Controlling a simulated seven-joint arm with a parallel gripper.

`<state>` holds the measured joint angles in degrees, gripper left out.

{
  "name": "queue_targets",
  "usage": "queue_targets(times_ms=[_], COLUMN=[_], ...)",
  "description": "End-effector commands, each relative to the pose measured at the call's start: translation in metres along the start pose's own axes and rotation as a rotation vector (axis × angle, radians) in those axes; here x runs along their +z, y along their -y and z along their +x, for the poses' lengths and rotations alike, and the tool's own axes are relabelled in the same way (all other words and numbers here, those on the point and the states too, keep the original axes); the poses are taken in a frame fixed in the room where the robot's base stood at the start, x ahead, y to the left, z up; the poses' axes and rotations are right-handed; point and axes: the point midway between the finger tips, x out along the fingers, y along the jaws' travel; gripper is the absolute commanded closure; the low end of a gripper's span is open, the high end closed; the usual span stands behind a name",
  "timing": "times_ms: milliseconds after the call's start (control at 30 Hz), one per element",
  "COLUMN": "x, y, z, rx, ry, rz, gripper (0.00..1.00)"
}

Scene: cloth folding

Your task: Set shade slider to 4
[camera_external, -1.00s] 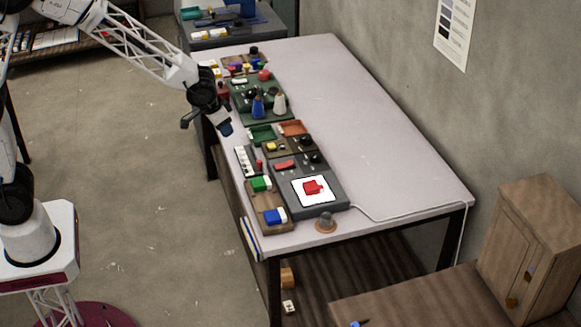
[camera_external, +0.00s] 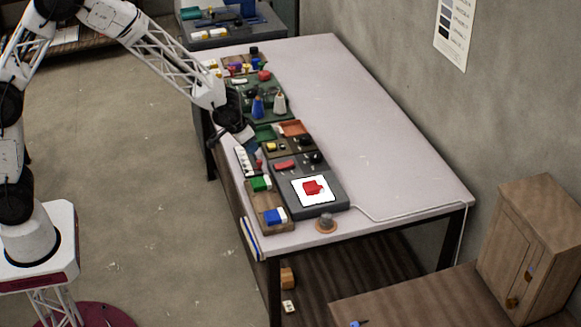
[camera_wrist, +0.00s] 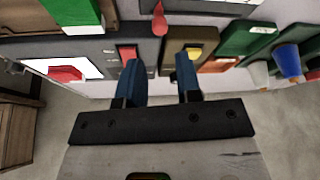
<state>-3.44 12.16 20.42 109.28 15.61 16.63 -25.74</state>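I cannot clearly make out a shade slider or its numbers. A white strip with dark marks (camera_external: 244,161) lies near the table's near edge, with a small red piece beside it. In the wrist view a red pointed piece (camera_wrist: 160,19) stands ahead of my fingers, beside the dark panels. A grey panel (camera_external: 327,200) carries a white screen with a red shape (camera_external: 313,187) and a red switch, which also shows in the wrist view (camera_wrist: 127,52). My gripper (camera_wrist: 159,72) is open and empty, its blue fingers apart above the panels. In the external view my gripper (camera_external: 246,138) hangs over the row near the white strip.
A wooden tray with a green block (camera_external: 261,184) and a blue block (camera_external: 275,216) lies at the front. Dark panels with knobs (camera_external: 317,157), a green tray (camera_external: 264,132) and a blue cone (camera_external: 258,106) line the table. The table's right side (camera_external: 370,150) is clear.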

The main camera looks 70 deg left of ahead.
Motion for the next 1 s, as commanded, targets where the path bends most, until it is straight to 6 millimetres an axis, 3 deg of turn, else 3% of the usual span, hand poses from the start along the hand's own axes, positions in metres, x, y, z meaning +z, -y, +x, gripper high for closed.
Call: queue_targets(times_ms=[267,1000], x=[0.0,0.0], y=[0.0,0.0], z=[0.01,0.074], rx=[0.0,0.0], ry=[0.001,0.0], rz=[0.0,0.0], gripper=[0.68,0.68])
